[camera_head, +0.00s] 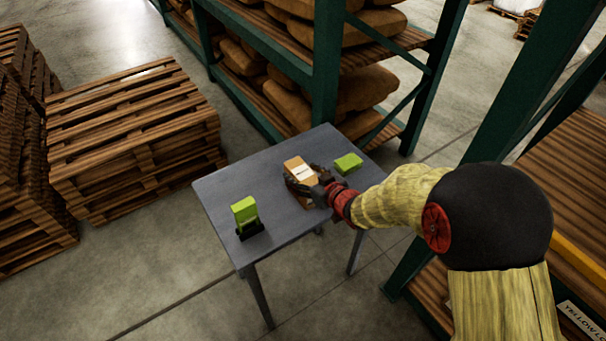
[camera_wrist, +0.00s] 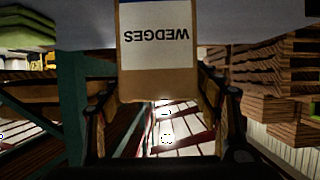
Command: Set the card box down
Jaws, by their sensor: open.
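The card box (camera_head: 295,167) is brown with a white label and appears to rest on the grey table (camera_head: 225,188), near its middle. In the wrist view the card box (camera_wrist: 157,80) hangs from the top of the upside-down picture, its label reading "WEDGES". My gripper (camera_head: 305,188) is at the near side of the box, open, with a finger to each side of it. In the wrist view my gripper (camera_wrist: 163,105) shows its fingers apart, with gaps beside the box's lower end. The box's base is partly hidden by my gripper.
A green box (camera_head: 348,163) lies right of the card box. A green block on a black base (camera_head: 244,215) stands at the table's front left. A green rack with sacks (camera_head: 325,60) stands close behind the table. Stacked pallets (camera_head: 135,135) are to the left.

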